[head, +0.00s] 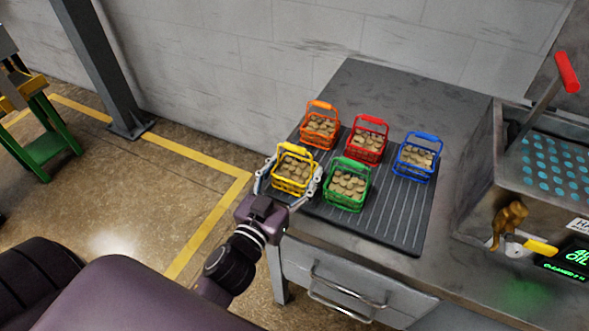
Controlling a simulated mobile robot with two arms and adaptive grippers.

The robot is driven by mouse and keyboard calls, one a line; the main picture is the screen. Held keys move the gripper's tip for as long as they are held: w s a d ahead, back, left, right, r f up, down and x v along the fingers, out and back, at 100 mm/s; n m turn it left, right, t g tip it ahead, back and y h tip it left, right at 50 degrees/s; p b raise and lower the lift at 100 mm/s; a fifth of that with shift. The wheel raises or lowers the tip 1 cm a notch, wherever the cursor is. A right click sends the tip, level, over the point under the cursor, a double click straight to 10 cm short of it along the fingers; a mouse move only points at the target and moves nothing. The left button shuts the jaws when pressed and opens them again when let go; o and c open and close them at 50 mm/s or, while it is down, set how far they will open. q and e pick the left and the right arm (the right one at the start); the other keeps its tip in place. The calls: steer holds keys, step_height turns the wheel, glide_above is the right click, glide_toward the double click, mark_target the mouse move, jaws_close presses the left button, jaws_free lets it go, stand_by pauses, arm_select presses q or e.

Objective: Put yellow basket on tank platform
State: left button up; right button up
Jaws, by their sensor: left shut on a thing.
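The yellow basket (293,186), filled with tan round pieces, is at the left front corner of a ribbed dark mat (400,215) on the bench. My left gripper (290,174) is shut on it, with one finger on its left side and one on its right. I cannot tell whether its base touches the mat. A metal tank (482,203) stands at the right of the bench. Inside it is a perforated platform (556,168) with teal holes, with no basket on its visible part. My right gripper is not in view.
A green basket (346,200) stands close to the right of the yellow one. Orange (320,142), red (368,157) and blue (416,173) baskets stand behind. A red-handled lever (567,72) rises over the tank. Bare bench lies between mat and tank.

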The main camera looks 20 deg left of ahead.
arm_select(q)
steer(key=o, duration=1.2)
steer(key=shift+f, duration=0.15)
steer(key=shift+o, duration=0.7)
